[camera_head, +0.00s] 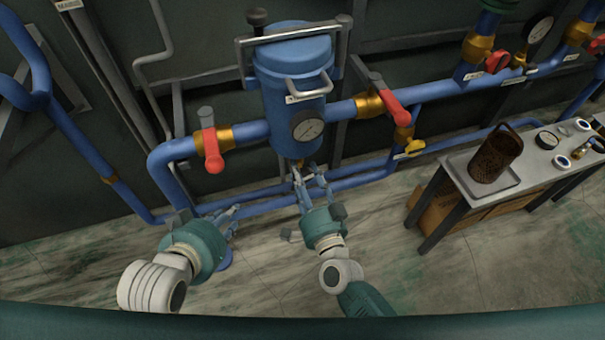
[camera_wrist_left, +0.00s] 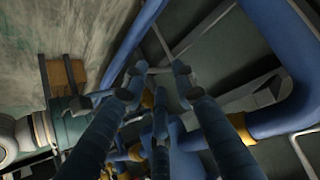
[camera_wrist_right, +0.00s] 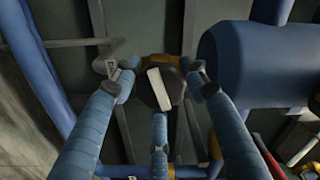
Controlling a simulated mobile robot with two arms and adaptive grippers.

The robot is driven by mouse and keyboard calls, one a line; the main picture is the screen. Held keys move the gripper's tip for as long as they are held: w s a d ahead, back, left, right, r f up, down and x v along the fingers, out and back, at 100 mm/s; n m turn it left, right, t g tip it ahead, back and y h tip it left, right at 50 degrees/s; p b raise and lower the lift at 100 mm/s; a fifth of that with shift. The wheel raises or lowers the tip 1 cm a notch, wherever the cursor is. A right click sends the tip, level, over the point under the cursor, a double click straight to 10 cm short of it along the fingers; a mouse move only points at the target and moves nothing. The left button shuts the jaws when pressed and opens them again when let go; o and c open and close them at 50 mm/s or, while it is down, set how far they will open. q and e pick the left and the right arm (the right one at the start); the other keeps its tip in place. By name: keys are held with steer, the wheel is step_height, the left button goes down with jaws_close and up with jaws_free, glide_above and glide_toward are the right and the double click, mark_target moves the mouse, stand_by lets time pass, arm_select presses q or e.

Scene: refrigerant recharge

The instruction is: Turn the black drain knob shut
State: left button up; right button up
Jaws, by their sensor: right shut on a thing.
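The blue filter vessel (camera_head: 292,85) with a round gauge (camera_head: 308,127) stands in the pipe run. The black drain knob (camera_wrist_right: 162,89), with a white bar across its face, shows in the right wrist view beneath the vessel. My right gripper (camera_head: 308,176) is below the vessel's bottom, and its fingers (camera_wrist_right: 160,75) are closed around the knob. In the head view the fingers hide the knob. My left gripper (camera_head: 232,212) is low at the left, near the lower blue pipes. Its fingers (camera_wrist_left: 159,75) are spread with nothing between them.
Red-handled valves (camera_head: 213,150) and (camera_head: 390,107) sit on the pipes either side of the vessel. A metal table (camera_head: 452,166) at the right holds a rusty basket (camera_head: 496,157) and gauges. The floor in front is mostly clear.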

steer(key=shift+s+f+m, duration=0.1)
steer(key=shift+f+m, duration=0.05)
steer(key=shift+m, duration=0.65)
arm_select(q)
steer(key=shift+w+d+r+t+h, duration=0.15)
steer(key=shift+w+d+r+t, duration=0.1)
steer(key=shift+w+r+t, duration=0.25)
steer(key=shift+w+d+r+t+h, duration=0.15)
steer(key=shift+w+d+r+t, duration=0.15)
steer(key=shift+w+r, duration=0.4)
arm_select(e)
steer(key=shift+a+m, duration=0.1)
steer(key=shift+m, duration=0.8)
arm_select(q)
steer(key=shift+f, duration=0.1)
arm_select(e)
steer(key=o, duration=1.2)
arm_select(q)
steer(key=shift+s+a, duration=0.1)
arm_select(e)
steer(key=v, duration=1.2)
